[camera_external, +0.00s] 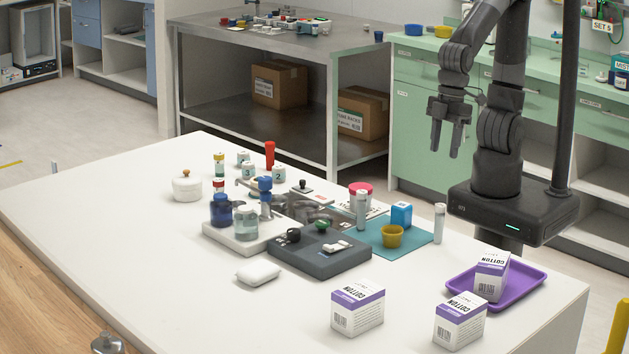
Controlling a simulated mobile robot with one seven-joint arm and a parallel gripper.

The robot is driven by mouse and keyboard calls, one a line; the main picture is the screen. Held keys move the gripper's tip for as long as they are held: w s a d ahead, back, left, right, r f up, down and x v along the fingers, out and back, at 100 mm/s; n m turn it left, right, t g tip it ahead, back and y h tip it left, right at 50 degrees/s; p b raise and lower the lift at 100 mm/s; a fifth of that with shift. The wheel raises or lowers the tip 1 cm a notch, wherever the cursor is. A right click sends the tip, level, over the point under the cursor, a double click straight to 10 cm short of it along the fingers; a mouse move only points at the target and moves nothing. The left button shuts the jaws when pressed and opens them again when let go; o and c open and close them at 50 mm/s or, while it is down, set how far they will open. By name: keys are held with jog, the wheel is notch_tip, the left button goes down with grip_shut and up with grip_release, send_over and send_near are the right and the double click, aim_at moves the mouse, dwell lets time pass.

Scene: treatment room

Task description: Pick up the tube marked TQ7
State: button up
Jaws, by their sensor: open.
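Two slim pale upright tubes stand on the right half of the white table. One tube (361,212) is at the teal mat, left of a blue box. The other tube (439,224) stands at the mat's right edge. No TQ7 marking is readable on either, so I cannot tell which is TQ7. Small coloured-cap vials (219,164) stand farther left; their labels are also unreadable. My gripper (446,150) is open and empty, pointing down, high above and behind the tubes in the picture, touching nothing.
The teal mat (420,237) holds a yellow cup (391,237) and a blue box (401,214). A dark grey device (325,258) and several jars crowd the middle. Cotton boxes (358,311) and a purple tray (530,285) are at the front right. The table's left front is clear.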

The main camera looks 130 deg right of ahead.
jog(key=w+a+f, duration=0.1)
jog(key=f, duration=0.3)
jog(key=w+a+f+g, duration=0.1)
jog(key=a+f, duration=0.1)
jog(key=f, duration=0.2)
jog(key=w+a+f+m+g, duration=0.1)
jog(key=w+f, duration=0.1)
jog(key=f, duration=0.3)
jog(key=shift+a, duration=0.15)
send_over(438, 243)
jog(key=f, duration=0.2)
jog(key=s+f, duration=0.1)
jog(key=f, duration=0.1)
jog(key=shift+d, duration=0.35)
jog(key=shift+f, duration=0.75)
jog(key=c, duration=1.1)
